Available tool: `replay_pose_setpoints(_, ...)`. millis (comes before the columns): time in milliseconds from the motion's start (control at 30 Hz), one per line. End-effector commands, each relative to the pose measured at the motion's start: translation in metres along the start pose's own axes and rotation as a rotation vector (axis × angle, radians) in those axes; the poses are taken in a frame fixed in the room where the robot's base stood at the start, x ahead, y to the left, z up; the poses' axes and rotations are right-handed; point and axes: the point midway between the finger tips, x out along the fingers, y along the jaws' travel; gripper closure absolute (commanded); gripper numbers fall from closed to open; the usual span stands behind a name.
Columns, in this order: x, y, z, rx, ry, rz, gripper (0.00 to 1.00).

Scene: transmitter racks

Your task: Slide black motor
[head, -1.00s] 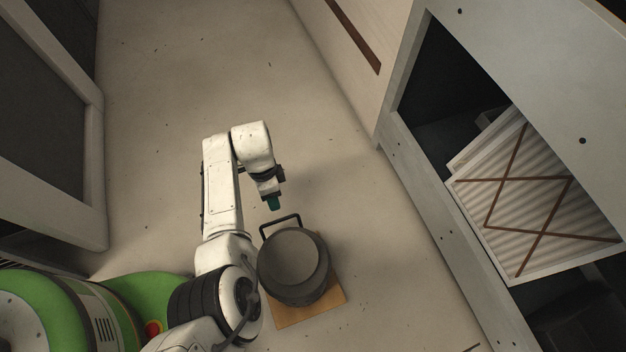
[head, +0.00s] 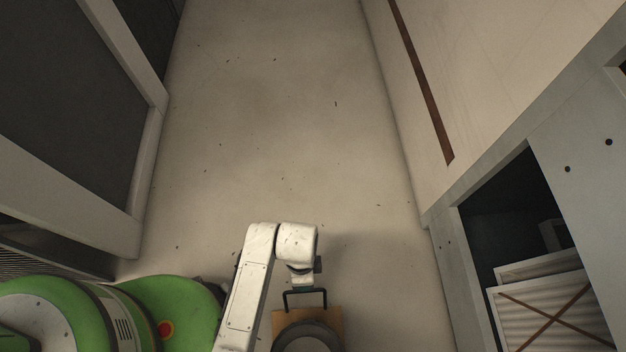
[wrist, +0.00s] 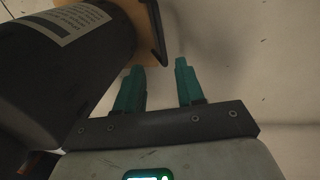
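The black motor (head: 307,341) is a dark round drum at the bottom edge of the head view, partly cut off. Its black handle (head: 304,291) points away from me, toward my gripper. In the wrist view the motor (wrist: 60,75) fills the left side, with a white label on it, and its handle (wrist: 153,35) reaches close to the fingertips. My gripper (wrist: 160,67) is open, with two teal fingers apart and nothing clasped. The handle's corner lies just beyond or between the tips; I cannot tell which.
A wooden board (head: 329,320) lies under the motor. Bare floor (head: 290,130) stretches ahead between a cabinet (head: 150,170) on the left and a rack (head: 445,270) on the right. A pleated filter panel (head: 550,315) sits in the rack's opening.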

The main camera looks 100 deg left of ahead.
Motion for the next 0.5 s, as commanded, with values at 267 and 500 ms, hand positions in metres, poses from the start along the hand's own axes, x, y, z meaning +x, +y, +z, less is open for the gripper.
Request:
replay_pose_setpoints(267, 0.043, -0.001, 0.0, -0.001, 0.0, 0.001, 0.62)
replay_pose_setpoints(500, 0.085, -0.001, 0.0, -0.001, 0.0, 0.001, 0.62)
